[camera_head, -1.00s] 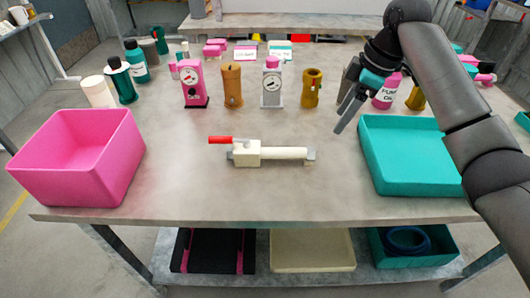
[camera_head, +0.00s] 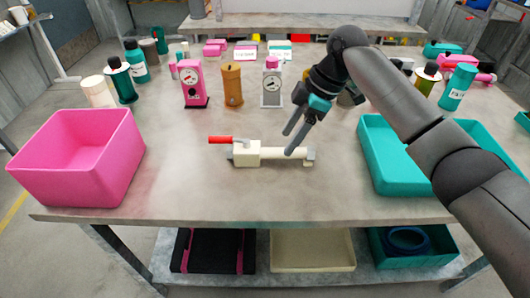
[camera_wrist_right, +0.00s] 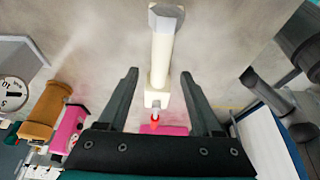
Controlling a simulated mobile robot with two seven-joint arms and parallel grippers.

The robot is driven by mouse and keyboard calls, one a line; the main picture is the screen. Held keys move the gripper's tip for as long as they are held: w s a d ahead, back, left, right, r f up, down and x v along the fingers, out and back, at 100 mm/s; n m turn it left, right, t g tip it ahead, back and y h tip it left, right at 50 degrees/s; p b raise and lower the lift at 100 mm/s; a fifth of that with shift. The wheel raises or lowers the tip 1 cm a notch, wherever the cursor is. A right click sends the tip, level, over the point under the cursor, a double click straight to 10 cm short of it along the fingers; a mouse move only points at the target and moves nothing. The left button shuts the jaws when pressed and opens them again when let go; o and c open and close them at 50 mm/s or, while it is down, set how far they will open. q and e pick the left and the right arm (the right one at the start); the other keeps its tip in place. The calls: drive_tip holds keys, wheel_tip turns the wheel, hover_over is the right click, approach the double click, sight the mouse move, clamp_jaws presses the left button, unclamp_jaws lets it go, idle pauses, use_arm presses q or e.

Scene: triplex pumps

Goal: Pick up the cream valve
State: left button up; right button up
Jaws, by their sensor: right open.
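The cream valve (camera_head: 272,153) lies on its side on the table's front middle, with a grey hex end at the right and a red handle (camera_head: 221,140) at the left. My right gripper (camera_head: 289,143) is open and empty, with its fingers pointing down over the valve's pipe near its right end. In the right wrist view the cream valve (camera_wrist_right: 161,62) runs lengthwise between the two open fingers of the gripper (camera_wrist_right: 159,75), apart from both. Its red handle also shows there (camera_wrist_right: 154,125). My left gripper is out of view.
A pink bin (camera_head: 80,180) stands at the left and a teal tray (camera_head: 395,186) at the right. Behind the valve stand a pink gauge unit (camera_head: 193,84), a bronze cylinder (camera_head: 232,86) and a grey gauge unit (camera_head: 271,86). The table around the valve is clear.

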sight(283, 149)
drive_tip(key=shift+x, duration=2.1)
drive_tip(key=shift+d+f, duration=0.1)
drive_tip(key=shift+f, duration=0.15)
clamp_jaws()
